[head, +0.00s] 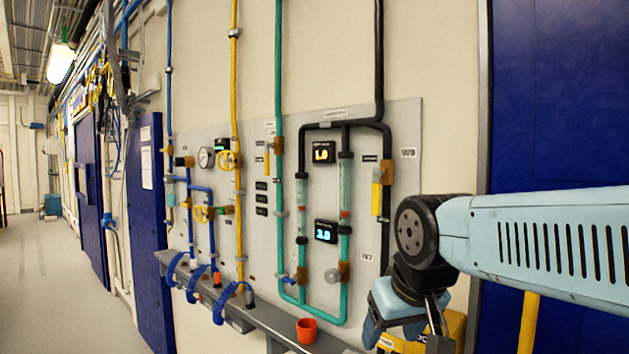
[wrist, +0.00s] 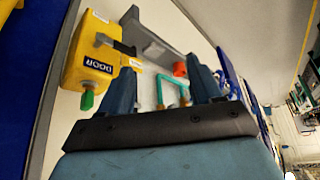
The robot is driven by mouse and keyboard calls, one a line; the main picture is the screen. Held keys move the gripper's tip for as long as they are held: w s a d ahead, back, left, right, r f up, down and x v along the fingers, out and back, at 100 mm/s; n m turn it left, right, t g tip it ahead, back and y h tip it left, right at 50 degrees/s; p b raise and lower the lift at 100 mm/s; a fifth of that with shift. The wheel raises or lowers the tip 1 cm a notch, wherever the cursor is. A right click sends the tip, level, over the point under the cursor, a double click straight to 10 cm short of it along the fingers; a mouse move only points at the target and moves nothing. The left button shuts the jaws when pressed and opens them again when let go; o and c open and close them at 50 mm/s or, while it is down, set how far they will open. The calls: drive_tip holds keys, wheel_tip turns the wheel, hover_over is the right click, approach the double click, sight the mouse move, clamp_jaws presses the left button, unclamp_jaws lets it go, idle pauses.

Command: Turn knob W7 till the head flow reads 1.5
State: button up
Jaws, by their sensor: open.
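A grey round knob (head: 332,276) sits on a brass-brown valve at the foot of the right teal flow tube, left of a label reading W7 (head: 367,257). An upper display (head: 323,152) shows 1.0 in yellow, and a lower display (head: 326,231) shows 3.0 in blue. The small captions by them are too small to read. My gripper (head: 407,334) is right of the knob and apart from it, low in the head view. In the wrist view my gripper (wrist: 163,88) has its fingers apart with nothing held between them. I cannot make out the knob there.
A grey ledge (head: 268,328) runs below the panel, bearing an orange-red cup (head: 306,330). A yellow DOOR box (wrist: 92,55) with a green button is close to my gripper. Blue coiled hoses (head: 228,299) hang at left. A blue lever (head: 287,280) is on the left teal pipe.

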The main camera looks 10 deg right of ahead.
drive_tip(key=n, duration=0.1)
drive_tip(key=n+t+h, duration=0.4)
drive_tip(key=n+h, duration=1.1)
drive_tip(key=n, duration=0.8)
approach(329, 277)
drive_tip(key=x, duration=1.1)
drive_tip(key=c, duration=1)
